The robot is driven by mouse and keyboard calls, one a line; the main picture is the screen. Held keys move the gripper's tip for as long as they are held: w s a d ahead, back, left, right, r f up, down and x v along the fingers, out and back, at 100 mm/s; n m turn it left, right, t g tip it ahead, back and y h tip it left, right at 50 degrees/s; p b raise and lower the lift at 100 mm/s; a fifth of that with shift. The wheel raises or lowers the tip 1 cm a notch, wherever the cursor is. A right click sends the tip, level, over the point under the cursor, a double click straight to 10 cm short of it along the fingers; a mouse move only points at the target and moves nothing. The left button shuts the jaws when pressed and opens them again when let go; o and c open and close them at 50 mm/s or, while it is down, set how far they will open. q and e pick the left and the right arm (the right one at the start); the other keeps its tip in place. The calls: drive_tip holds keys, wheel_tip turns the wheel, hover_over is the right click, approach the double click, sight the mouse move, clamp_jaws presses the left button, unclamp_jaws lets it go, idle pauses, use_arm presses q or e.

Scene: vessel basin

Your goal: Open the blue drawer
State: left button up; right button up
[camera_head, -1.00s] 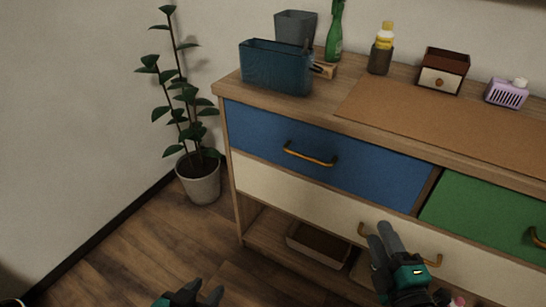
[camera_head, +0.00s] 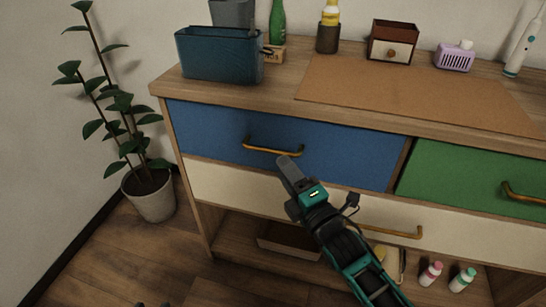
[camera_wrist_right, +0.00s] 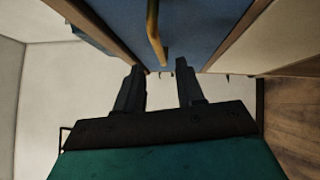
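The blue drawer (camera_head: 340,157) is in the upper left of the cabinet, its front flush with the frame. Its brass bar handle (camera_head: 272,150) is in plain view. My right gripper (camera_head: 287,164) is in front of the blue front, just below the handle's right part. In the right wrist view, the gripper (camera_wrist_right: 160,75) has its two fingers apart with nothing held. The handle (camera_wrist_right: 155,36) lies ahead, lined up with the gap between the fingertips. Whether they touch it, I cannot tell. Only a dark scrap of my left gripper (camera_head: 150,304) shows at the bottom edge.
A green drawer (camera_head: 470,180) is to the right and a cream drawer (camera_head: 235,190) below. The top holds a blue bin (camera_head: 220,58), a small wooden drawer box (camera_head: 392,42) and bottles. A potted plant (camera_head: 150,195) stands left of the cabinet.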

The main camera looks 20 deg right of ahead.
drive_tip(key=b+x, duration=0.1)
drive_tip(key=x, duration=0.5)
clamp_jaws()
idle(0.3)
